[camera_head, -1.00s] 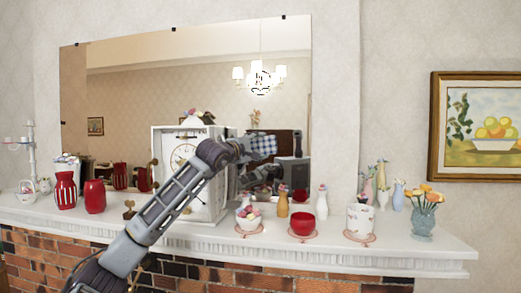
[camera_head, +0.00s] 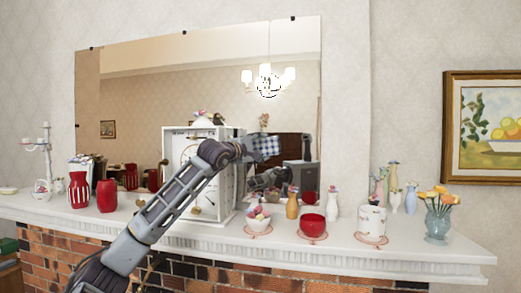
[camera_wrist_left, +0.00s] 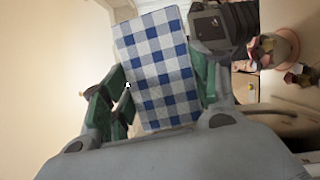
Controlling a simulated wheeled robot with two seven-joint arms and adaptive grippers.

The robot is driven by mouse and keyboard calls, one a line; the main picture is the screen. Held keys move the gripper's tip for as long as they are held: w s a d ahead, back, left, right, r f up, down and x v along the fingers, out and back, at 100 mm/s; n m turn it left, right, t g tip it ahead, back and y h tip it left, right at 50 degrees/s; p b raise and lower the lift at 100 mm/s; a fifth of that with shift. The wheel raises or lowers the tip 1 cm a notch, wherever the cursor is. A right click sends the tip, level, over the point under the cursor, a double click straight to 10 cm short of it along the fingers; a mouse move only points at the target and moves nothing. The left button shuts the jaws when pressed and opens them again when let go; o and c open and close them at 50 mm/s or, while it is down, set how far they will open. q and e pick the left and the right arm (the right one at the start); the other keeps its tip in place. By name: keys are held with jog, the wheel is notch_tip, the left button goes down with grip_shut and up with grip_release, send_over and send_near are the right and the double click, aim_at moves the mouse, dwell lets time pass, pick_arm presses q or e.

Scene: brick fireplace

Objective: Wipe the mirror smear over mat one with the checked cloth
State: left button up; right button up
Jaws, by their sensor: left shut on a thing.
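The blue-and-white checked cloth (camera_head: 267,146) is held out by my left gripper (camera_head: 254,149), in front of the lower right part of the mirror (camera_head: 170,90). In the left wrist view the cloth (camera_wrist_left: 160,65) hangs between the fingers, which are shut on it. I cannot tell whether it touches the glass. Round pinkish mats lie under a bowl (camera_head: 257,233), a red pot (camera_head: 312,238) and a white canister (camera_head: 372,240). My right gripper is not in view.
A white clock (camera_head: 190,165) stands behind my left arm. Red vases (camera_head: 107,196) stand left on the white mantel (camera_head: 300,258). A blue vase with orange flowers (camera_head: 438,222) stands right. A framed painting (camera_head: 485,127) hangs right.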

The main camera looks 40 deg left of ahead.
pick_arm(q)
jog(key=shift+s+d+f+b, duration=0.1)
jog(key=shift+s+d+b, duration=0.1)
jog(key=shift+s+b, duration=0.2)
jog(key=shift+s+d+b, duration=0.3)
jog(key=shift+s, duration=0.2)
jog(key=shift+s+d+b, duration=0.3)
jog(key=shift+s, duration=0.2)
jog(key=shift+s+d+b, duration=0.2)
jog(key=shift+s+b, duration=0.25)
jog(key=shift+s, duration=0.25)
jog(key=shift+s+d, duration=0.25)
jog(key=shift+s, duration=0.1)
jog(key=shift+d, duration=0.1)
jog(key=s+b, duration=0.1)
jog(key=s+d+b, duration=0.1)
jog(key=shift+s+d, duration=0.25)
jog(key=shift+s, duration=0.1)
